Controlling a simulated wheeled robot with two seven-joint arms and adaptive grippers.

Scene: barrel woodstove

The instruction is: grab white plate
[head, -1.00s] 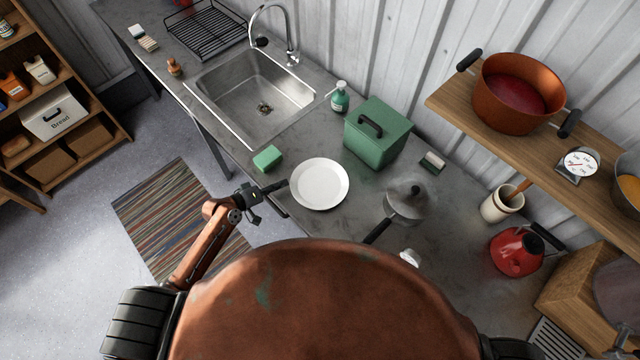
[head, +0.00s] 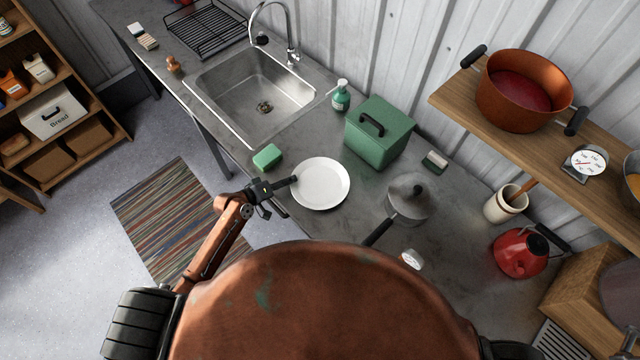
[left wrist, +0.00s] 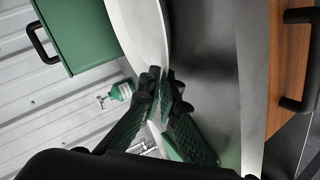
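My right gripper is out of view.
A green sponge (head: 267,157) lies left of the plate. A green box (head: 378,135) and a soap bottle (head: 340,97) stand behind it. A lidded grey pan (head: 408,200) is to the right, its handle pointing toward me. The sink (head: 250,95) is behind left.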

